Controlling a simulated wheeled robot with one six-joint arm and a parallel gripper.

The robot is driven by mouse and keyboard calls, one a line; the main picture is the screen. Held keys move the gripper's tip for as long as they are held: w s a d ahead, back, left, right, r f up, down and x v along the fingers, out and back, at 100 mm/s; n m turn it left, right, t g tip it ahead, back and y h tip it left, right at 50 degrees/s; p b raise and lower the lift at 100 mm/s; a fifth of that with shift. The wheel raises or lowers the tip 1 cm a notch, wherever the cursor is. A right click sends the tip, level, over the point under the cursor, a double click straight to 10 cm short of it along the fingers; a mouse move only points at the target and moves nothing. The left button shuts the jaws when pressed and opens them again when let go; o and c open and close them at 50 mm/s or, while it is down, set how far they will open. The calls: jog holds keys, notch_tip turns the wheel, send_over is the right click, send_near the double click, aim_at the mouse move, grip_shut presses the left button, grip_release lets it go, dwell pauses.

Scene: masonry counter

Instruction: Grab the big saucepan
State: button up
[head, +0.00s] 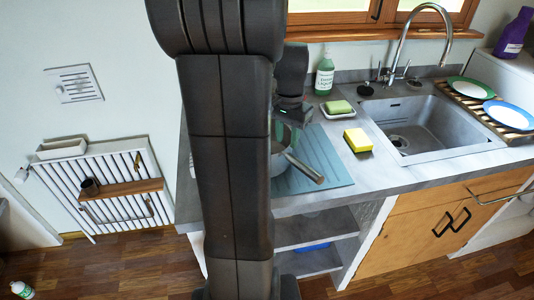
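A metal saucepan (279,162) stands on the blue-grey ribbed mat (335,168) on the counter. Most of its body is hidden behind my dark arm. Its handle (305,169) points toward the lower right, toward the counter's front edge. I see no second pan to compare its size. My gripper (291,118) shows partly behind the arm, above and just behind the saucepan. Its fingers are too hidden and small to tell whether they are open or shut, or whether they touch the pan.
A yellow sponge (357,140), a green soap bar on a dish (338,108) and a green bottle (324,75) stand right of my gripper. Beyond are the sink (425,125), the tap (398,45) and plates on a rack (498,103). Open shelves (300,232) lie below the counter.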

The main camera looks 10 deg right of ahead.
jog(key=f, duration=0.5)
jog(key=shift+s+a, duration=0.15)
jog(key=shift+a, duration=0.15)
grip_shut()
dwell(0.5)
